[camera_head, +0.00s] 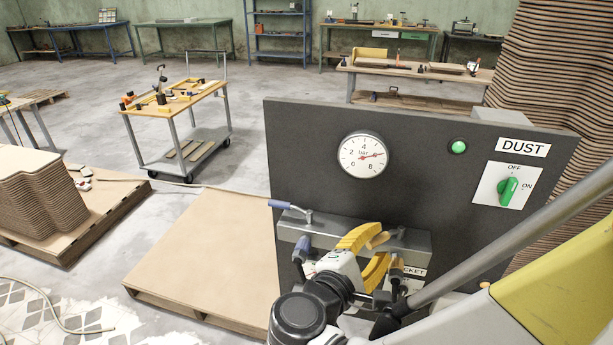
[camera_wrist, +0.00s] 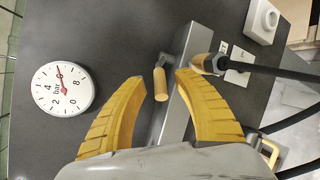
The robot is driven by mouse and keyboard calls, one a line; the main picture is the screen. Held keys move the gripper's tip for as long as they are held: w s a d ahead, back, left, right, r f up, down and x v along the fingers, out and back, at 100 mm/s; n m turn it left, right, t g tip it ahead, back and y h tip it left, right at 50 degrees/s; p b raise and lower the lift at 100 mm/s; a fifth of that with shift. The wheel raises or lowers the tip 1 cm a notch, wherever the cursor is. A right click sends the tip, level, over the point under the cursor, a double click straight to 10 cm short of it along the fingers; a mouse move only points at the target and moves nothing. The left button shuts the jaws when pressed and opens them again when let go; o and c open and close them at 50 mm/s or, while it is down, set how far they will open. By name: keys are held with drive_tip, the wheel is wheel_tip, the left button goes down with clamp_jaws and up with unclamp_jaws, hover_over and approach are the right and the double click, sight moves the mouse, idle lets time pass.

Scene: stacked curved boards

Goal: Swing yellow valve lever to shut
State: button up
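A short lever with a tan-yellow handle (camera_head: 378,240) sits on the grey manifold block (camera_head: 330,229) of the dark panel. In the wrist view its handle (camera_wrist: 160,84) lies in the gap between my fingertips. My gripper (camera_head: 381,246), with two curved yellow fingers, is open around it. In the wrist view my gripper (camera_wrist: 162,78) leaves visible space on both sides of the handle, and I see no clear contact. A second tan-ended piece (camera_wrist: 204,65), on a dark rod or hose, is close beside the right fingertip. The lever's pivot is partly hidden in the head view.
A lever with a blue handle (camera_head: 280,204) points left from the manifold; another blue handle (camera_head: 301,248) hangs down. A pressure gauge (camera_head: 363,155) reads about 6 bar. A green lamp (camera_head: 459,147) and DUST switch (camera_head: 508,190) are at right. A board-topped pallet (camera_head: 210,250) stands left.

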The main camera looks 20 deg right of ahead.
drive_tip(key=shift+x, duration=1.1)
clamp_jaws()
